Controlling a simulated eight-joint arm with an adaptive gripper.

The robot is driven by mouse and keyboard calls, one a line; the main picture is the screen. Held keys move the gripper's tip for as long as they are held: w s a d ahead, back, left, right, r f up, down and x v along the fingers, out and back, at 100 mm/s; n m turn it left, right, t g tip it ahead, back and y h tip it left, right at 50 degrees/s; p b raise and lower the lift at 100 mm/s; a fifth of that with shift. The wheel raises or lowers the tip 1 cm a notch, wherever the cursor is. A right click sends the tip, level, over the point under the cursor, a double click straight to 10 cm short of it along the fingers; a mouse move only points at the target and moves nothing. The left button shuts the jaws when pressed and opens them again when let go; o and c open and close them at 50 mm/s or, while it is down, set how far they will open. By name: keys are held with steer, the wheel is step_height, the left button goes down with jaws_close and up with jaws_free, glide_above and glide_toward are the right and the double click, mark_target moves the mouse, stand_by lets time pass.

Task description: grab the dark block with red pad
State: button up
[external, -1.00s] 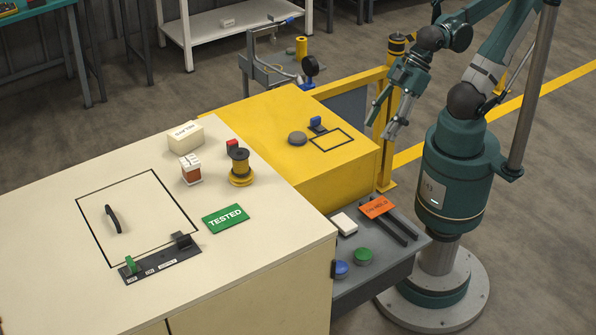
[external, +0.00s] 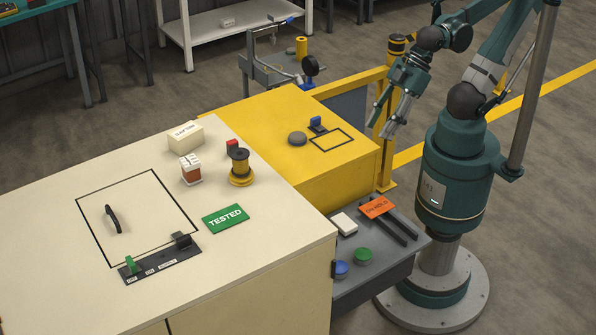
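A small dark block with a red pad (external: 232,145) stands on the cream bench top, just behind and left of a brass-coloured spool (external: 240,166). The red part shows clearly; the spool hides some of its lower side. My gripper (external: 381,129) hangs in the air at the right, beyond the yellow cabinet and well apart from the block. Its fingers are spread and point downward, with nothing between them.
The yellow cabinet (external: 270,120) bears a grey disc (external: 297,138). A yellow rail (external: 350,84) stands near my gripper.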

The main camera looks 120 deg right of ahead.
steer(key=w+d+r+n+g+p, duration=0.1)
steer(key=w+d+r+n+p, duration=0.25)
steer(key=w, duration=0.35)
steer(key=w+d+r+n+g+p, duration=0.1)
steer(key=w+d+r+n+p, duration=0.1)
steer(key=w+r+p, duration=0.3)
steer(key=w+d+r+n+g+p, duration=0.2)
steer(key=w+d+n, duration=0.1)
steer(key=w, duration=0.5)
steer(key=n+g+p, duration=0.3)
steer(key=n+p, duration=0.6)
steer(key=p, duration=0.2)
glide_above(232, 142)
steer(key=shift+m, duration=0.25)
steer(key=f, duration=0.7)
steer(key=shift+s+a+f, duration=0.15)
steer(key=shift+a+f, duration=0.1)
steer(key=shift+a, duration=0.15)
steer(key=shift+w+d+f, duration=0.25)
steer(key=shift+d+f, duration=0.1)
steer(key=shift+f, duration=0.1)
steer(key=shift+f, duration=1.3)
